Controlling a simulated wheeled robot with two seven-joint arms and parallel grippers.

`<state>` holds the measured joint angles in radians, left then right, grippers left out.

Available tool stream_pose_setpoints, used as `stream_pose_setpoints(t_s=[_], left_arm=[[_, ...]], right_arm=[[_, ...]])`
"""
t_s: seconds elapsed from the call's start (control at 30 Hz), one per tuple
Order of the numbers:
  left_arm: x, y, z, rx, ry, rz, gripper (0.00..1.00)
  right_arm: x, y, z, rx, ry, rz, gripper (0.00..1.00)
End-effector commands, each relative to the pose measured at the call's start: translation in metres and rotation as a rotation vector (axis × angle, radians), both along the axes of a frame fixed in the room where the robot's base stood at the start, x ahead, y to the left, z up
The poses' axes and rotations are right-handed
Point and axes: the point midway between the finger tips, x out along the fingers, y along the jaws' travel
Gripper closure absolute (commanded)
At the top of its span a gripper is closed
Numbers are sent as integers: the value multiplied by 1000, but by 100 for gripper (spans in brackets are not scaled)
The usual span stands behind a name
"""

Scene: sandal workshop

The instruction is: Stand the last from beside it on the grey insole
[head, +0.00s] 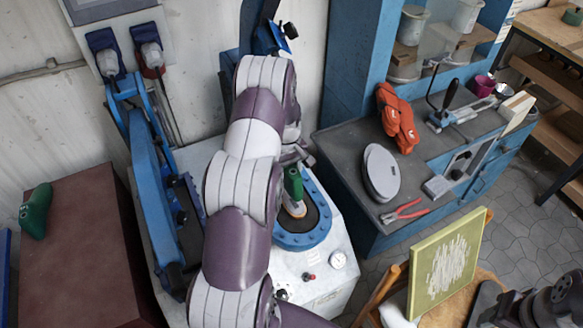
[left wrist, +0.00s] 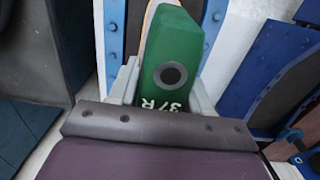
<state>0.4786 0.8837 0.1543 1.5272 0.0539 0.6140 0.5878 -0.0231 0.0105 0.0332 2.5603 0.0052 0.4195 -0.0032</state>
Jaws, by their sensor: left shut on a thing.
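My left gripper (left wrist: 162,85) is shut on a green last marked "37 R" (left wrist: 178,50), with a light grey finger on each side of it. In the head view the last (head: 293,183) stands roughly upright over the dark pad inside the blue oval rim of the machine (head: 318,234). A pale, tan-edged piece (head: 296,209) shows under its lower end, partly hidden; I cannot tell whether the last touches it. I cannot clearly make out a grey insole. My right arm shows at the bottom right corner, its fingers not distinguishable.
Another green last (head: 36,209) lies on the brown-topped bench (head: 75,255) at left. The grey-topped blue bench (head: 345,140) at right holds red-handled pliers (head: 404,212), a grey oval piece (head: 382,172) and orange gloves (head: 397,117). A framed screen (head: 446,262) stands in front.

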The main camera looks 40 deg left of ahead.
Motion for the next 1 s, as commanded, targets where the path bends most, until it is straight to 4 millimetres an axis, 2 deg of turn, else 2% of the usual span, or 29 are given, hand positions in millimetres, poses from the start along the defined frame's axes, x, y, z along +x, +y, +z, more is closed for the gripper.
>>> stream_pose_setpoints(t_s=[0.17, 0.6, 1.0], left_arm=[[1, 0, -9, 1, -3, 1, 82], [0, -2, -49, 2, -3, -3, 82], [0, -2, -52, 2, -3, -3, 82]], right_arm=[[0, 0, -8, 0, 0, 0, 47], [0, 0, -36, 0, 0, 0, 47], [0, 0, -37, 0, 0, 0, 47]])
